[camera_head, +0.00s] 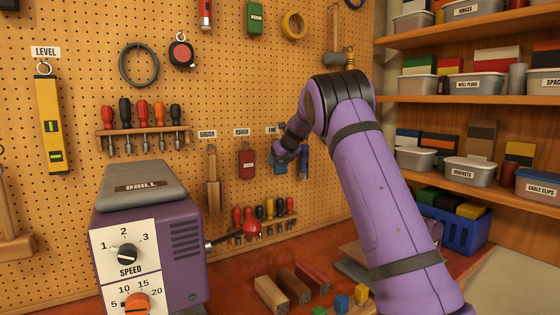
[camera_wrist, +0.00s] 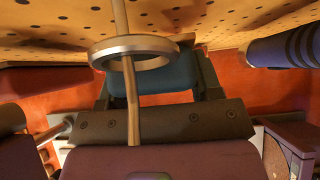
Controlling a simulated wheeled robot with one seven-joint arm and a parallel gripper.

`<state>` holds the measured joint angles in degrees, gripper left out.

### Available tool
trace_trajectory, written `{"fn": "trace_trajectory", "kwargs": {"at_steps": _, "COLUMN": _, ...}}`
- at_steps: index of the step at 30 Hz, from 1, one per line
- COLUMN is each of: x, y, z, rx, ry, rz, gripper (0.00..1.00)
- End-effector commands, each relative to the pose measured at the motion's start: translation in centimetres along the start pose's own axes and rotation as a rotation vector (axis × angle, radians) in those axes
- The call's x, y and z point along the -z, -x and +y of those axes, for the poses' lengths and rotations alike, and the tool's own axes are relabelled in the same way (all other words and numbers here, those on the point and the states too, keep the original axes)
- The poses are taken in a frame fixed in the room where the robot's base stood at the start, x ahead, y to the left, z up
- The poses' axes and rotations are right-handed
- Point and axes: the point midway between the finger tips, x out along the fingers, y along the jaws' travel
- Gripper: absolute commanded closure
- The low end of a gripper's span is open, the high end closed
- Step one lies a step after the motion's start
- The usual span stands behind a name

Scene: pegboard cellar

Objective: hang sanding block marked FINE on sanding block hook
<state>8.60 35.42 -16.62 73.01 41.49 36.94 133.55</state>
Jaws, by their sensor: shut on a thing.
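The blue sanding block (camera_head: 281,169) is at the pegboard below the label reading FINE (camera_head: 271,130), partly hidden by my gripper (camera_head: 284,160). In the wrist view the blue block (camera_wrist: 165,82) lies between the fingers of my gripper (camera_wrist: 152,90), which is shut on it. A metal ring (camera_wrist: 132,52) shows close in front of the block there, with a thin brownish rod (camera_wrist: 132,95) passing through it. The pegboard (camera_wrist: 60,25) is close beyond. I cannot tell whether the block is on its hook, and any marking on it is not readable.
A red block (camera_head: 247,163) hangs to the left under ROUGH, and a dark blue tool (camera_head: 304,162) hangs just to the right. A screwdriver rack (camera_head: 265,225) is below. The purple drill machine (camera_head: 150,240) stands at left, and wooden blocks (camera_head: 292,284) lie on the bench.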

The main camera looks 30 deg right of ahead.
Motion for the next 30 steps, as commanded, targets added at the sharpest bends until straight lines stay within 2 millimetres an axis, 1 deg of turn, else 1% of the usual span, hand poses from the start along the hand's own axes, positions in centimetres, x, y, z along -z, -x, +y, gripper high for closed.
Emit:
{"fn": "trace_trajectory", "kwargs": {"at_steps": 11, "x": 0.0, "y": 0.0, "z": 0.0, "rx": 0.000, "ry": 0.000, "rz": -0.001, "gripper": 0.90}}
{"fn": "trace_trajectory", "kwargs": {"at_steps": 12, "x": 0.0, "y": 0.0, "z": 0.0, "rx": 0.000, "ry": 0.000, "rz": -0.001, "gripper": 0.37}}
{"fn": "trace_trajectory", "kwargs": {"at_steps": 14, "x": 0.0, "y": 0.0, "z": 0.0, "rx": 0.000, "ry": 0.000, "rz": -0.001, "gripper": 0.23}}
{"fn": "trace_trajectory", "kwargs": {"at_steps": 15, "x": 0.0, "y": 0.0, "z": 0.0, "rx": 0.000, "ry": 0.000, "rz": -0.001, "gripper": 0.14}}
{"fn": "trace_trajectory", "kwargs": {"at_steps": 16, "x": 0.0, "y": 0.0, "z": 0.0, "rx": 0.000, "ry": 0.000, "rz": -0.001, "gripper": 0.11}}
{"fn": "trace_trajectory", "kwargs": {"at_steps": 25, "x": 0.0, "y": 0.2, "z": 0.0, "rx": 0.000, "ry": 0.000, "rz": 0.000, "gripper": 0.11}}
{"fn": "trace_trajectory", "kwargs": {"at_steps": 28, "x": -0.1, "y": 1.1, "z": 0.0, "rx": 0.001, "ry": 0.000, "rz": -0.002, "gripper": 0.11}}
{"fn": "trace_trajectory", "kwargs": {"at_steps": 30, "x": -0.1, "y": 2.1, "z": 0.0, "rx": 0.001, "ry": 0.000, "rz": -0.003, "gripper": 0.11}}
